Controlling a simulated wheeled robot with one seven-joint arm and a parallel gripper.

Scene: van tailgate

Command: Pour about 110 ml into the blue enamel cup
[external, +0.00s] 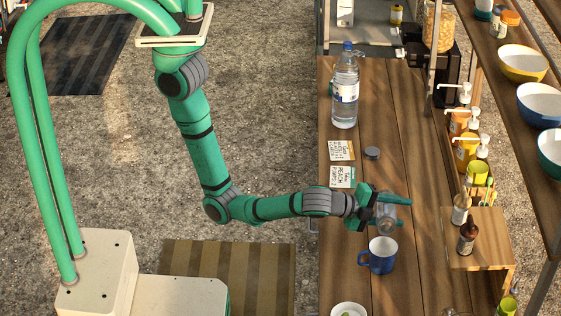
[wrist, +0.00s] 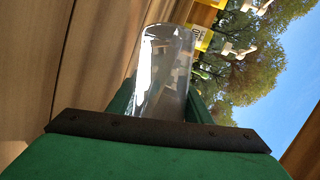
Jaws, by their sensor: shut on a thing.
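The blue enamel cup (external: 380,256) stands upright on the wooden counter, its handle to the left and its pale inside showing. My gripper (external: 382,207) is just behind the cup in the external view, above the counter. It is shut on a clear vessel (external: 386,220), which also shows between the green fingers in the wrist view (wrist: 164,75). The vessel looks strongly tilted in the wrist view. Its liquid level is hard to tell, and no stream into the cup is visible. The cup is not in the wrist view.
A large clear bottle (external: 345,92) with a blue cap stands farther back on the counter (external: 385,105). Two cards (external: 342,177) and a round grey lid (external: 372,153) lie nearer. A small wooden stand (external: 480,243) with dark bottles is right of the cup. A white bowl (external: 348,310) is in front.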

